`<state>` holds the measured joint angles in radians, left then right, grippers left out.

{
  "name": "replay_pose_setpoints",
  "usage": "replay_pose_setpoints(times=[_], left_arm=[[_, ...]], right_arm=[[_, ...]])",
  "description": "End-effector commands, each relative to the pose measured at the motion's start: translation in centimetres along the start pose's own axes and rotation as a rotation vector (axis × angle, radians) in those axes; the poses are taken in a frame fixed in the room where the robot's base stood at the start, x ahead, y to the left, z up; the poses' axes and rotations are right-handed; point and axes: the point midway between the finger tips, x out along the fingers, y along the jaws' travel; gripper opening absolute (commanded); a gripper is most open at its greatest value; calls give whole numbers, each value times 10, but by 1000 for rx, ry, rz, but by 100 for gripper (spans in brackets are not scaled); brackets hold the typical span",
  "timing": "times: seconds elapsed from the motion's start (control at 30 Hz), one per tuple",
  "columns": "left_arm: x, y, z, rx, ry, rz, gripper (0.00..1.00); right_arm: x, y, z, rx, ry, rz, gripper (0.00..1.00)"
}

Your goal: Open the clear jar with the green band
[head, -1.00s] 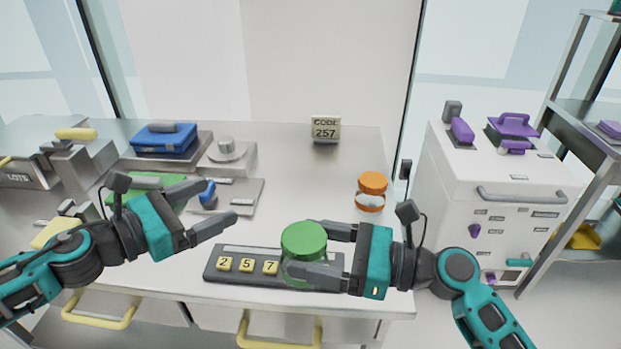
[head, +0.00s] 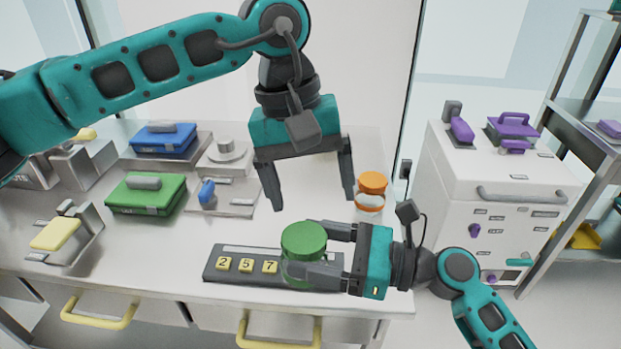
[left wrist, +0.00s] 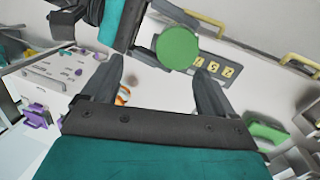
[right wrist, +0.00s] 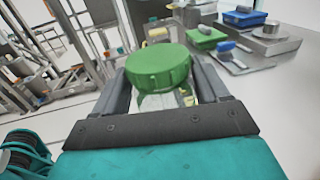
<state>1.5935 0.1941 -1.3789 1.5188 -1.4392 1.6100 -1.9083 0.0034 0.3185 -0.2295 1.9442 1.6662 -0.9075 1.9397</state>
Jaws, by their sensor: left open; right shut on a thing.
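The clear jar (head: 298,270) has a green lid (head: 304,240) on top and stands upright by the right end of the dark number rack. My right gripper (head: 318,250) is shut on the jar's body from the right, below the lid. The right wrist view shows the green lid (right wrist: 158,68) between its fingers. My left gripper (head: 312,200) is open and empty, pointing down above and behind the jar. In the left wrist view the green lid (left wrist: 179,48) lies beyond its fingertips. The jar's green band cannot be told apart from the lid.
The number rack (head: 225,277) shows 2, 5, 7. A code sign reading 257 is now hidden behind my left gripper. An orange-lidded jar (head: 371,183) stands right of my left gripper. Green (head: 146,195) and blue (head: 163,140) boxes stand at left. The purple-handled cabinet (head: 500,180) is at right.

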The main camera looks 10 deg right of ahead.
Motion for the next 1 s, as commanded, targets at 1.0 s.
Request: replay_pose_setpoints(times=[1.0], left_arm=[[69,-14,3,91,46,-197,87]], right_arm=[[0,0,1,-1,-2,0,0]])
